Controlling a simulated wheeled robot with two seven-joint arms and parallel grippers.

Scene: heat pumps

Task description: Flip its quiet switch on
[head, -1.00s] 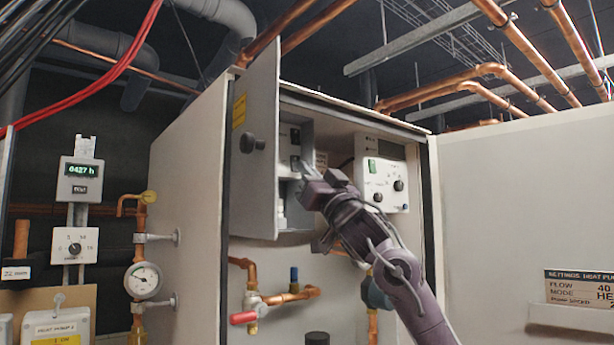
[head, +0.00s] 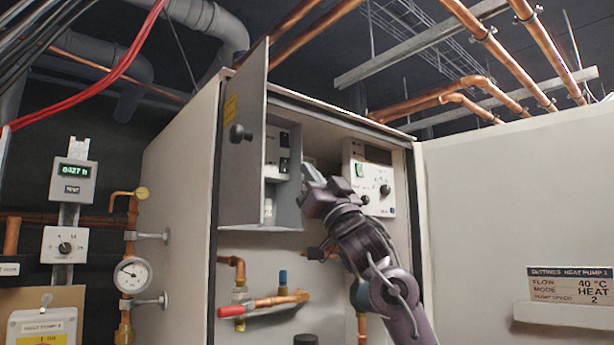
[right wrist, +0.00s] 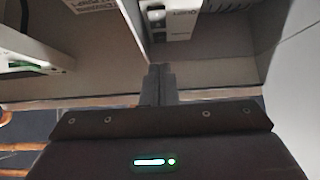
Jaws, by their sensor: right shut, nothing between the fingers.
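A grey box compartment (head: 253,212) with its door (head: 240,165) swung open is on the heat pump's front. Inside, dark switches (head: 284,165) sit on a light module; the module also shows in the right wrist view (right wrist: 178,20), its print too blurred to read. I cannot tell which one is the quiet switch or how it is set. My right gripper (head: 308,173) is just right of the switches, apart from them. Its fingers (right wrist: 161,76) are shut and empty in the right wrist view, pointing into the compartment. My left gripper is not in view.
Copper pipes and a red-handled valve (head: 232,311) lie below. The open door stands left of the compartment.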

